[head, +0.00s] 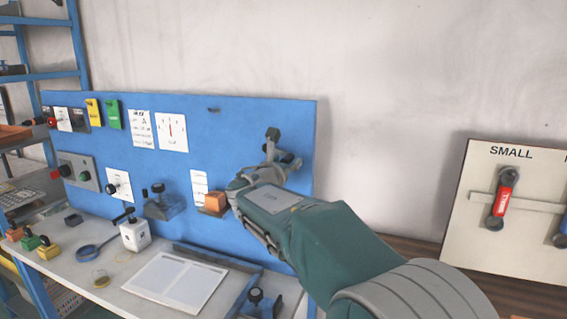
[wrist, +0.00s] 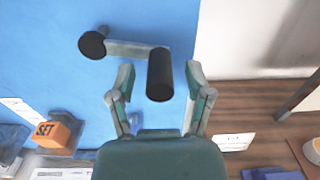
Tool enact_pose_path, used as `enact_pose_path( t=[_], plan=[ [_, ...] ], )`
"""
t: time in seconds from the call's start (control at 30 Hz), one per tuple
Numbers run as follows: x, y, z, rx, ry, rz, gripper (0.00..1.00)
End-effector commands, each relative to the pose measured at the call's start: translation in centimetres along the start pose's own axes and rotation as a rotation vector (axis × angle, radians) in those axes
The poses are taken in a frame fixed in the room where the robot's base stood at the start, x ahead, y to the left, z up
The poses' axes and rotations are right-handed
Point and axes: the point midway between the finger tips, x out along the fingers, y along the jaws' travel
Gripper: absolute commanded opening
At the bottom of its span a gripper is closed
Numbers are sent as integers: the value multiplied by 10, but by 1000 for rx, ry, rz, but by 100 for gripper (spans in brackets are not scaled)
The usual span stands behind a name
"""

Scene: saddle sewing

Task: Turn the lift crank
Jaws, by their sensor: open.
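The lift crank (wrist: 130,50) is on the blue board in the wrist view. It has a black round hub at upper left, a short grey arm and a black cylinder handle (wrist: 160,76) pointing toward the camera. My gripper (wrist: 160,72) is open, with one finger on each side of the handle in the picture. Gaps show between the handle and both fingers, so it is not gripped. In the head view my gripper (head: 280,150) is at the board's right end, where the crank is mostly hidden and hard to tell from the fingers.
The blue board (head: 240,130) carries cards, switches and knobs. An orange SET block (wrist: 55,131) is left of my gripper. Below are a white bench with a tray (head: 175,283) and small tools. A panel (head: 520,240) marked SMALL stands at right, with bare wall between.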

Motion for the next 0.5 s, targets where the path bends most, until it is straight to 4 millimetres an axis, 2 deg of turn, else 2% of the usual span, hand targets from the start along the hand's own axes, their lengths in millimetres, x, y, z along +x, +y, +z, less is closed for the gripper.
enact_pose_path(
  t=[0.13,0.17,0.2,0.3,0.5],
  plan=[
    [-2,3,0,-2,-1,1,65],
    [-2,4,0,-3,-1,1,56],
    [-3,5,-1,-4,-2,1,38],
    [-3,5,-1,-4,-2,0,0],
    [-3,6,-1,-5,-2,3,0]
  ],
)
